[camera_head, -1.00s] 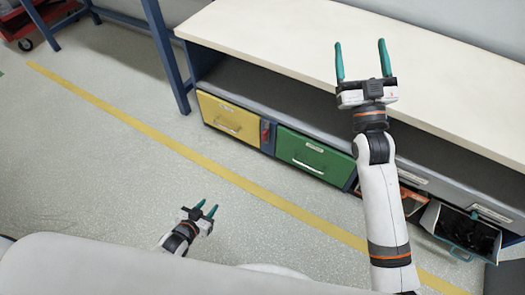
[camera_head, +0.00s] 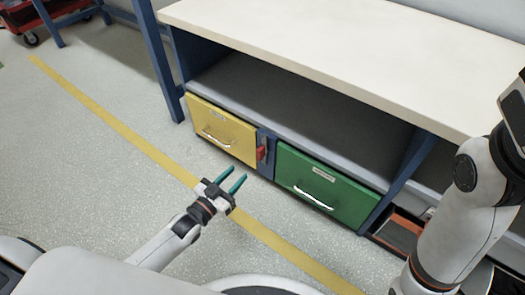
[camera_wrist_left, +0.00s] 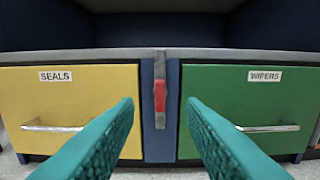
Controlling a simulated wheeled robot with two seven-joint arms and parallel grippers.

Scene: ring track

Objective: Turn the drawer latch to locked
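The drawer latch (camera_head: 262,150) is a small red handle on a grey plate, on the blue post between two drawers. In the left wrist view the red latch (camera_wrist_left: 160,95) looks upright and centred between my fingers. The yellow drawer (camera_head: 222,128), labelled SEALS (camera_wrist_left: 56,76), is left of it, and the green drawer (camera_head: 325,186), labelled WIPERS (camera_wrist_left: 265,76), is right of it. Both look shut. My left gripper (camera_head: 238,173) is open and empty, pointing at the latch from in front, apart from it. My right arm is at the right edge; its gripper is out of view.
The drawers sit under a bench with a pale top (camera_head: 330,55) and an empty dark shelf. An orange-edged open drawer (camera_head: 400,232) shows at lower right, partly behind my right arm. A yellow floor line (camera_head: 110,118) crosses clear floor. A red cart (camera_head: 28,14) stands far left.

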